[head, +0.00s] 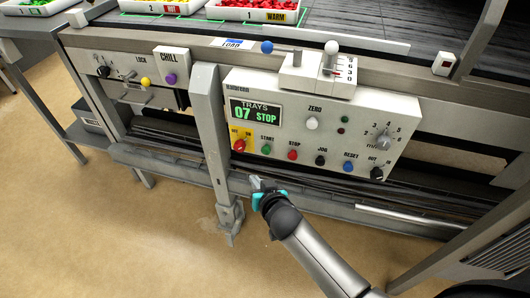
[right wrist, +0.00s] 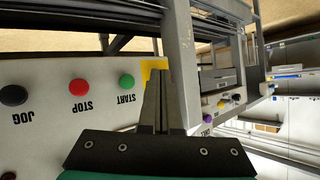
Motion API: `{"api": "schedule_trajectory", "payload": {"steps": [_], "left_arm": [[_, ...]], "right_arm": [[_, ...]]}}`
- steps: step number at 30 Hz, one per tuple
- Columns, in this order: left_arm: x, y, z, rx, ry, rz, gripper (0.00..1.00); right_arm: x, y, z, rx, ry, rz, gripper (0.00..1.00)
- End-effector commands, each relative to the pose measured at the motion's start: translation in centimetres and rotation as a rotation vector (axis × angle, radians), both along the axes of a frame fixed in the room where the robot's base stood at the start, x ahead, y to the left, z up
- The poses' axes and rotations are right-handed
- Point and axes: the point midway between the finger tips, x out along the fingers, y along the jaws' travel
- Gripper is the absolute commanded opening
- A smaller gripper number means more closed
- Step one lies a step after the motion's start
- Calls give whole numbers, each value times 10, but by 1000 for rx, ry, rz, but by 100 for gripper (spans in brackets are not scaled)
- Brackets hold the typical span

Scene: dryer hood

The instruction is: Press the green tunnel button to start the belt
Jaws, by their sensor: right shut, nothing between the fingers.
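The green button (head: 266,149), marked START, is on the light grey control panel (head: 330,180), left of the red STOP button (head: 293,155). In the right wrist view the green button (right wrist: 127,82) is just left of my fingertips, with its label upside down. My right gripper (head: 256,184) is shut and empty, below the green button and the panel's lower edge in the head view. The right wrist view shows its fingers (right wrist: 160,75) together, apart from the button. The panel display (head: 254,114) reads TRAYS 07 STOP. My left gripper is out of view.
A red rotary switch (head: 239,145) on a yellow plate is left of the green button. A grey post (head: 210,130) stands close left of the panel. The black JOG button (head: 321,160) and blue RESET button (head: 348,167) are to the right.

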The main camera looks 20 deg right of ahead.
Motion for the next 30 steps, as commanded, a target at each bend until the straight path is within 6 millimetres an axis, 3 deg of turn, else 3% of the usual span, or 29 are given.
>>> {"api": "schedule_trajectory", "payload": {"steps": [8,15,30], "left_arm": [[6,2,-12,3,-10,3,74],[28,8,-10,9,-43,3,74],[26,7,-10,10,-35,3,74]], "right_arm": [[34,-24,-1,-5,-2,0,0],[55,-38,-1,-2,2,-2,0],[61,-43,0,-1,1,-2,0]]}}
